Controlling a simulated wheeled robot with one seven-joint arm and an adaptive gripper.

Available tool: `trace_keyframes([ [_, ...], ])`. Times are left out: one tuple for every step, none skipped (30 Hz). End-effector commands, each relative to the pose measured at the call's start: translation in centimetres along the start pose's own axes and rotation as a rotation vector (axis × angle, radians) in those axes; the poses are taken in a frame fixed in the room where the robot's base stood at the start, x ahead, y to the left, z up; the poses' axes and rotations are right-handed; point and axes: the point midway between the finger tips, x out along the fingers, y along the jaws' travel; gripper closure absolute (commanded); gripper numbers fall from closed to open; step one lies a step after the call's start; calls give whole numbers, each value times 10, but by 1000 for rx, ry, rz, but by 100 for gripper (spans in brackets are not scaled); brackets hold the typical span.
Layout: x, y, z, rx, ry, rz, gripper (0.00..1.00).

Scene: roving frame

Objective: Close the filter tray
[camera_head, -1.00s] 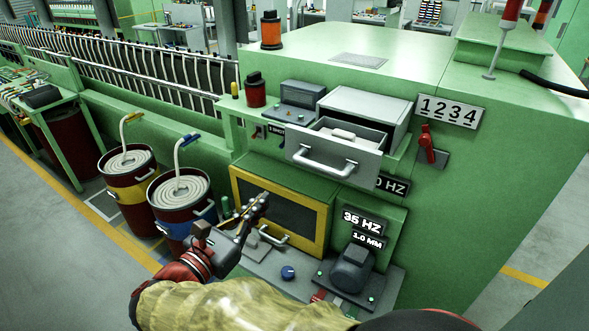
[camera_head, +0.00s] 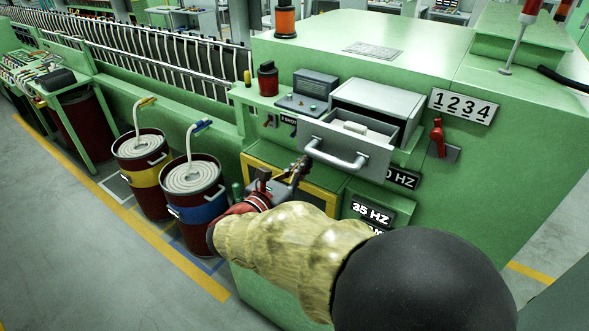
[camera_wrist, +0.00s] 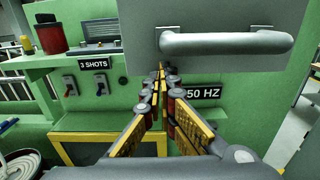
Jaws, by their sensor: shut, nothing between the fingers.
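The filter tray (camera_head: 345,143) is a grey drawer with a bar handle. It stands pulled out of its grey housing (camera_head: 378,103) on the green machine, with pale contents inside. In the wrist view its front panel (camera_wrist: 215,18) and handle (camera_wrist: 225,43) fill the upper right. My gripper (camera_head: 304,162) is shut and empty, just left of and slightly below the handle in the head view. In the wrist view its fingertips (camera_wrist: 162,70) are together near the panel's lower left edge. I cannot tell whether they touch it.
A yellow-framed window (camera_head: 315,192) is below the tray. A control box (camera_head: 310,88) and a dark red cylinder (camera_head: 267,78) stand to its left. A red lever (camera_head: 438,138) is at its right. Two drums (camera_head: 191,190) stand on the floor at left.

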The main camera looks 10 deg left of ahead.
Motion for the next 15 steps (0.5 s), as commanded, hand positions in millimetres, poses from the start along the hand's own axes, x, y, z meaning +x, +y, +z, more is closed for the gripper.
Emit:
trace_keyframes([
  [4,0,1,0,0,-2,100],
  [5,0,1,0,0,-1,100],
  [6,0,1,0,-1,-1,100],
  [7,0,1,1,-1,0,100],
  [7,0,0,1,-1,0,100],
  [7,0,0,1,-1,0,100],
  [8,0,0,1,-1,0,100],
  [7,0,0,1,-1,0,100],
  [7,0,0,1,-1,0,100],
  [7,0,0,1,-1,1,100],
  [7,0,0,1,-1,0,100],
  [7,0,0,1,-1,0,100],
  [7,0,0,1,-1,0,100],
  [8,0,0,1,-1,0,100],
  [9,0,0,1,-1,0,100],
])
